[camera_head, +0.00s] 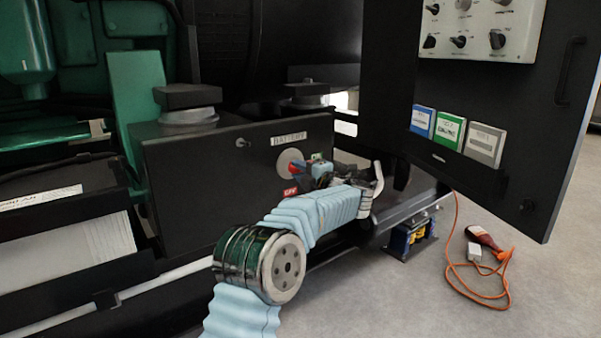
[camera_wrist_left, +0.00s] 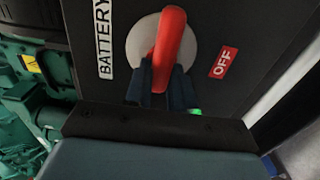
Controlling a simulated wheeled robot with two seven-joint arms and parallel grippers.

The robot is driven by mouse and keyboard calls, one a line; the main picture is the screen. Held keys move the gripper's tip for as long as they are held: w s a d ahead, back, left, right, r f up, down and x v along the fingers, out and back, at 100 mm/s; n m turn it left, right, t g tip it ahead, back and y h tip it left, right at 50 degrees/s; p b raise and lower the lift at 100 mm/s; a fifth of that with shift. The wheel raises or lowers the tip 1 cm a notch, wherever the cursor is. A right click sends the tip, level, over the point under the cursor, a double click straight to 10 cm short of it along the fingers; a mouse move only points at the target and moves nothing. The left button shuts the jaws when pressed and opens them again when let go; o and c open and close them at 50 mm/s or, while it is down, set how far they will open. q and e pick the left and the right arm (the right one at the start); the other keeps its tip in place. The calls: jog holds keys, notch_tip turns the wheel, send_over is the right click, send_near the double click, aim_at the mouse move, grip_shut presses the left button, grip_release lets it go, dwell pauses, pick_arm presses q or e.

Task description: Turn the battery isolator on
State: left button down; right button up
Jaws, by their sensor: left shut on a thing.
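The battery isolator is a red handle (camera_head: 296,168) on a round pale plate (camera_head: 284,158) on the front of a black box. A white BATTERY label (camera_head: 289,138) is above it and a red OFF label (camera_head: 290,191) below. My left gripper (camera_head: 310,168) is shut on the handle. In the left wrist view, the dark fingertips (camera_wrist_left: 161,82) close around the lower part of the red handle (camera_wrist_left: 170,38). The handle's far end points up in that view, between the BATTERY label (camera_wrist_left: 104,38) and the OFF label (camera_wrist_left: 223,62). A green patch (camera_wrist_left: 195,111) is mostly hidden beside the fingers. My right gripper is not in view.
An open black cabinet door (camera_head: 530,110) with a knob panel (camera_head: 480,28) stands at the right. Green machinery (camera_head: 140,95) is at the left.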

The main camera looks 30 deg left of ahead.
pick_arm(q)
jog(key=shift+a+r, duration=0.1)
jog(key=c, duration=1)
grip_release()
jog(key=shift+o, duration=0.2)
jog(key=v, duration=1.3)
jog(key=shift+d+p, duration=0.3)
jog(key=shift+d, duration=0.1)
jog(key=shift+s, duration=0.15)
